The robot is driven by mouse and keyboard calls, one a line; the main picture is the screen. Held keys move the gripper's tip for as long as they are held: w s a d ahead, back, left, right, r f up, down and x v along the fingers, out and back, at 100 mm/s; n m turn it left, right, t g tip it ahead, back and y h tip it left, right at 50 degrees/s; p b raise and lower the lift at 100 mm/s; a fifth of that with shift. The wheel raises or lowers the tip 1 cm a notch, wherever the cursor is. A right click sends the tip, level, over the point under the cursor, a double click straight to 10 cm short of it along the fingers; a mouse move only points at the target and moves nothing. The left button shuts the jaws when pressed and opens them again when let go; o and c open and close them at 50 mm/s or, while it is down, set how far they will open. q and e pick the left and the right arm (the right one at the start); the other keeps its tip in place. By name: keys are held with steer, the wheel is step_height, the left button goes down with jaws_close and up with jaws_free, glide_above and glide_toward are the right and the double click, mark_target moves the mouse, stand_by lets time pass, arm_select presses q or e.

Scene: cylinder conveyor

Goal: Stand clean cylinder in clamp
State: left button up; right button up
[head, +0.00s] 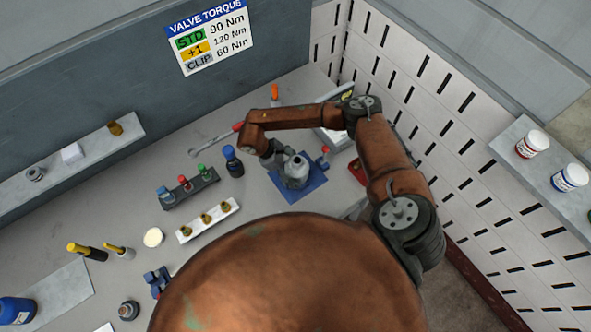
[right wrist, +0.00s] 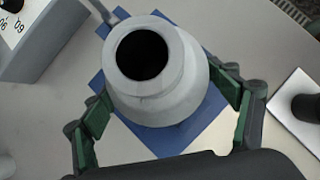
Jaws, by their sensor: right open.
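A grey cylinder (head: 296,172) with a narrower, open neck stands upright on a blue mat (head: 313,189). In the right wrist view the cylinder (right wrist: 160,85) shows its dark round mouth, with the blue mat (right wrist: 165,140) under it. My right gripper (right wrist: 168,105) is open, with green-padded fingers on either side of the cylinder; contact cannot be told. In the head view this gripper (head: 277,157) is at the cylinder, partly hidden by my arm. A small blue and dark fixture (head: 156,281) is at the lower left; I cannot tell whether it is the clamp. My left gripper is not in view.
A dark rack (head: 190,189) with coloured caps, a dark blue-capped bottle (head: 232,161) and a white strip with brass pieces (head: 208,221) stand left of the mat. A grey box with a dial (right wrist: 38,30) is close by. A perforated wall (head: 440,110) bounds the right.

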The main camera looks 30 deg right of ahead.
steer(key=shift+w+a+r, duration=0.15)
steer(key=shift+w+r, duration=0.05)
steer(key=shift+r, duration=0.2)
steer(key=b+v, duration=0.3)
steer(key=v, duration=0.8)
